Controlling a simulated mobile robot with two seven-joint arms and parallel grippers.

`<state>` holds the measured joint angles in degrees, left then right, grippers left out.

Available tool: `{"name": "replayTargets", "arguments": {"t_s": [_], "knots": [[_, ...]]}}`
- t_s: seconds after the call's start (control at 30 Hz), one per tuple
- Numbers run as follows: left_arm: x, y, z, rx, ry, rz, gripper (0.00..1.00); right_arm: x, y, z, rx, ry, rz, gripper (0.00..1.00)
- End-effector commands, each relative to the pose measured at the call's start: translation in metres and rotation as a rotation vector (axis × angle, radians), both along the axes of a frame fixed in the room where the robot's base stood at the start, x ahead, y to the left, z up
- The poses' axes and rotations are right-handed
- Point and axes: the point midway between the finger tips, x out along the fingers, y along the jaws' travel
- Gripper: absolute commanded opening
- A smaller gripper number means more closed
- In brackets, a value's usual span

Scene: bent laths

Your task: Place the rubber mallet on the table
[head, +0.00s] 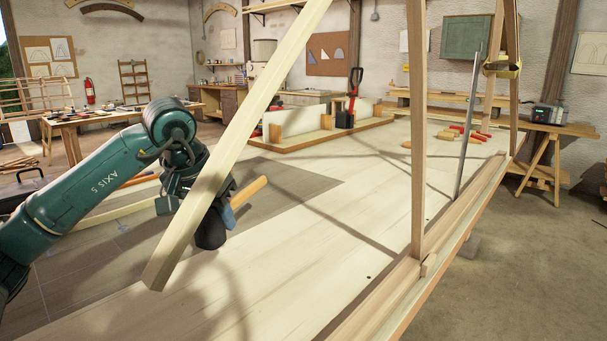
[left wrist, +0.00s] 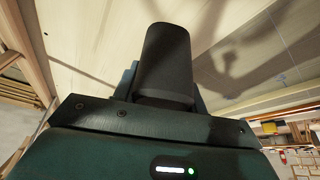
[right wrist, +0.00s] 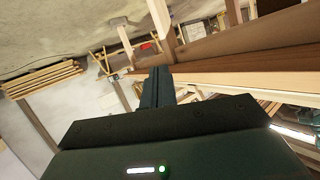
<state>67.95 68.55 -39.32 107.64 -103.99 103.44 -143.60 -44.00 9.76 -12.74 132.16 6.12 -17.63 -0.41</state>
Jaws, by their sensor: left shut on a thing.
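My left gripper (head: 224,212) is shut on the rubber mallet, partly behind a slanting pale lath. The mallet's black head (head: 210,234) hangs below the fingers, and its wooden handle (head: 248,191) sticks out to the right. In the left wrist view the black head (left wrist: 167,60) stands up between the fingers. The mallet appears held above the pale wooden table (head: 310,235); the exact gap is hard to judge. My right gripper is outside the head view; in the right wrist view its fingers (right wrist: 157,87) look together and empty.
A long pale lath (head: 235,145) crosses in front of my left gripper. An upright post (head: 417,130) and rails (head: 440,255) stand along the table's right side. The middle front of the table is clear.

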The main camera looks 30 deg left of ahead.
Motion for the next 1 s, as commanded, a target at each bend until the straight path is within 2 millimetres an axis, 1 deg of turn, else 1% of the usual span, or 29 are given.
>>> {"name": "replayTargets", "arguments": {"t_s": [0.07,0.13,0.23,0.3,0.4,0.63,0.8,0.87,1.0], "knots": [[0.0,0.001,0.0,0.0,-0.002,0.0,0.05,-0.001,0.0,0.0,0.0,0.002,0.0,0.0],[0.0,0.001,-0.005,0.0,0.0,0.0,0.05,-0.002,0.0,-0.003,0.0,0.004,0.0,0.0],[-0.001,0.001,-0.024,0.001,0.002,0.0,0.05,-0.003,-0.001,-0.006,-0.004,0.0,0.001,0.0],[-0.001,0.001,-0.038,0.001,0.003,0.0,0.05,-0.004,-0.002,-0.006,-0.007,-0.009,-0.001,0.0],[-0.001,0.001,-0.054,0.0,0.002,-0.001,0.05,-0.006,-0.003,-0.005,-0.009,-0.017,-0.003,0.0],[0.0,0.001,-0.071,0.0,-0.002,0.0,0.05,-0.006,-0.005,0.001,-0.008,-0.04,-0.006,0.0],[-0.001,0.001,-0.096,0.0,0.001,0.0,0.05,-0.006,-0.007,-0.001,-0.011,-0.052,-0.009,0.0],[-0.001,0.001,-0.1,0.0,-0.001,0.001,0.05,-0.007,-0.007,0.0,-0.012,-0.052,-0.011,0.0],[0.0,0.001,-0.099,0.0,-0.003,0.001,0.05,-0.01,-0.008,0.002,-0.012,-0.05,-0.012,0.0]]}}
